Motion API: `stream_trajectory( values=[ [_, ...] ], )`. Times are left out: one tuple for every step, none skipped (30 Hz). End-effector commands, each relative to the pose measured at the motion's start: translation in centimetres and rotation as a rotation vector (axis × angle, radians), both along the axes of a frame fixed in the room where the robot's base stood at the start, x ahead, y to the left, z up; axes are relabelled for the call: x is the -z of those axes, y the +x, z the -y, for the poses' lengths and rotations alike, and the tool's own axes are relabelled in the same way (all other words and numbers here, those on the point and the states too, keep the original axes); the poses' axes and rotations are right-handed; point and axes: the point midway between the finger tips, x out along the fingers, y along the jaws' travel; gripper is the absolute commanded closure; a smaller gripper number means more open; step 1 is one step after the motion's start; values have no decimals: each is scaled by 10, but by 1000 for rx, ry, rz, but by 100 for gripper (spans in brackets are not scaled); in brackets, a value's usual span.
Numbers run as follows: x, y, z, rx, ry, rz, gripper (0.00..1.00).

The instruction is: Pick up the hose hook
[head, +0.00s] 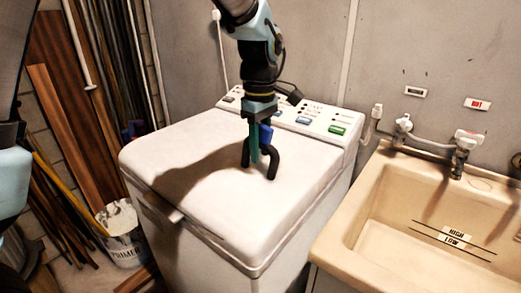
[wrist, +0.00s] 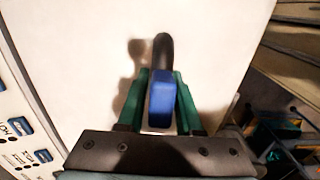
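The hose hook is a black curved piece (head: 272,165) with a blue part (wrist: 161,98) at its upper end. It is at the white washer's lid (head: 190,150), towards the right and back. My gripper (head: 256,150) points straight down over it. In the wrist view its two green fingers (wrist: 161,95) stand on both sides of the blue part, close against it, and look shut on it. The black end shows beyond the fingertips. The fingers partly hide the hook in the head view. Whether its lower ends touch the lid is hard to tell.
The washer's control panel (head: 310,118) runs along the lid's back edge, near my gripper. A beige sink (head: 345,215) with taps (head: 465,142) stands at right. A paint bucket (head: 122,235) and leaning boards (head: 65,140) are at left. The rest of the lid is clear.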

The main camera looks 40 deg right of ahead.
Motion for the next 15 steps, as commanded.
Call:
stream_trajectory(
  values=[
    [0,0,0,0,0,0,72],
    [0,0,0,0,0,0,76],
    [0,0,0,0,0,0,80],
    [0,0,0,0,0,0,84],
    [0,0,0,0,0,0,87],
    [0,0,0,0,0,0,92],
    [0,0,0,0,0,0,95],
    [0,0,0,0,0,0,98],
    [0,0,0,0,0,0,100],
    [0,0,0,0,0,0,100],
    [0,0,0,0,0,0,100],
    [0,0,0,0,0,0,100],
    [0,0,0,0,0,0,100],
    [0,0,0,0,0,0,100],
    [0,0,0,0,0,0,100]
  ],
)
